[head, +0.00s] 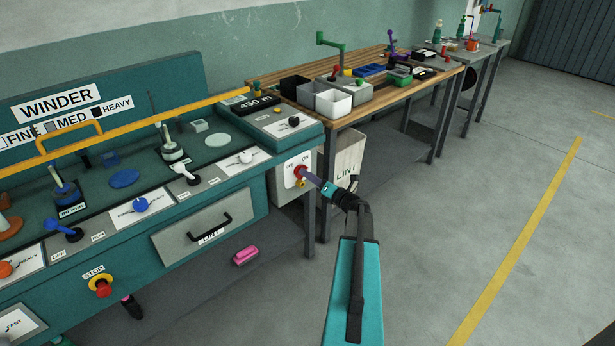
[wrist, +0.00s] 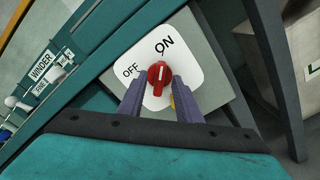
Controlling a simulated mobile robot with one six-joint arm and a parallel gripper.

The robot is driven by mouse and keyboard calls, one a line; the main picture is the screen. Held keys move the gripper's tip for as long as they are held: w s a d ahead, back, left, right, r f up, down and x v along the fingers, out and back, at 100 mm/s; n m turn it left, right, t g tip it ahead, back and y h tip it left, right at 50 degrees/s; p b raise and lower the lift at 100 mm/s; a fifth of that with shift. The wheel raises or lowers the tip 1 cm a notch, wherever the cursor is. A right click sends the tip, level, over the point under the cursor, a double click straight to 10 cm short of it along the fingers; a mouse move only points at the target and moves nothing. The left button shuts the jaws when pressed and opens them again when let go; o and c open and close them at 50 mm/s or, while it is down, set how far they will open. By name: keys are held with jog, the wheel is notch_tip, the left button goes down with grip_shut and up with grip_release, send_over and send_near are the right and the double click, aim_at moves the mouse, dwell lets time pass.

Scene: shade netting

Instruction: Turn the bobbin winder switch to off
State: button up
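The bobbin winder switch is a red rotary knob (wrist: 158,74) on a white plate (wrist: 186,58) marked OFF at the left and ON at the top. Its pale pointer line stands nearly upright in the wrist view, toward ON rather than OFF. In the head view the knob (head: 300,171) is on the end face of the teal winder bench. My gripper (wrist: 160,82) is at the switch, with its two purple fingers apart, one on each side of the knob. I cannot tell whether the fingers touch it. In the head view my gripper (head: 314,179) partly covers the plate.
A small yellow part (wrist: 173,101) shows below the knob, close to the right finger. A grey bench leg (wrist: 272,80) stands to the right. A wooden workbench (head: 372,100) with bins is behind. A red stop button (head: 103,287) is on the winder front. Floor at right is clear.

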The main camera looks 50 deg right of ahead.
jog(key=shift+w, duration=0.45)
